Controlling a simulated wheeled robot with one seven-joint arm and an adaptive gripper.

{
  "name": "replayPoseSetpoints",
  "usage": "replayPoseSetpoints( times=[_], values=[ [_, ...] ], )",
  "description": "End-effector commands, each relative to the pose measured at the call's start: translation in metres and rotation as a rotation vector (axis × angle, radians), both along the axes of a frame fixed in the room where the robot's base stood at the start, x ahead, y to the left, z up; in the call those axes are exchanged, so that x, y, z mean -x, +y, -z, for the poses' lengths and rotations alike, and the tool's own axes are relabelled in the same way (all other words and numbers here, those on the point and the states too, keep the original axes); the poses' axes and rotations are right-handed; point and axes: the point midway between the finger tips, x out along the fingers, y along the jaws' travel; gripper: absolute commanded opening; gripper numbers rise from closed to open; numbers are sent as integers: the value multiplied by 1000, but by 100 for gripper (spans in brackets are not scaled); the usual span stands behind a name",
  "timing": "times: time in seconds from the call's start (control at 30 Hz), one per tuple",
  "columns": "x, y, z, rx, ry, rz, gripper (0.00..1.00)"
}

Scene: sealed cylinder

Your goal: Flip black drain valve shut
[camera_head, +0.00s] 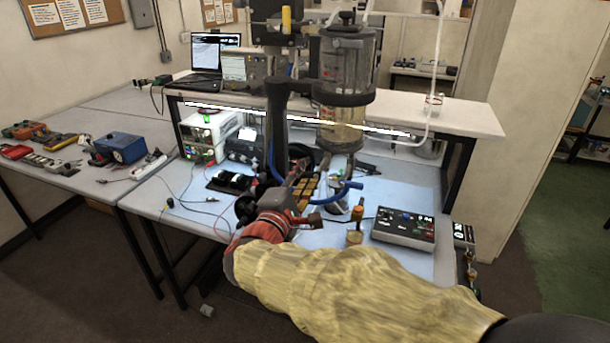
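A clear cylinder (347,62) with dark metal bands stands upright on a stand above the bench, with yellowish liquid (341,135) in its lower part. A narrow outlet shows under it near a blue hose. I cannot clearly make out the black drain valve; the area under the cylinder is small and crowded. My arm, in a yellow sleeve, reaches in from the lower right. My gripper (300,186), beyond a red and dark wrist, is over the bench, left of and below the cylinder. Its fingertips blend with the clutter, so their opening and any contact are unclear.
The blue hose (330,196) loops under the cylinder. A power supply (205,133) and a laptop (208,56) stand at the left. The bench's front left is mostly clear.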

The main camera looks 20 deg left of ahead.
Motion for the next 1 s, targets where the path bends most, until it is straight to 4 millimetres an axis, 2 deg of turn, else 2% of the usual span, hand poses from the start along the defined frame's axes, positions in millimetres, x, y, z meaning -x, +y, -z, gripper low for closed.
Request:
replayPoseSetpoints(
  times=[0.17, 0.67, 1.0],
  values=[
    [0, 0, 0, 0, 0, 0, 29],
    [0, 0, 0, 0, 0, 0, 1],
    [0, 0, 0, -1, 1, 0, 0]
  ],
)
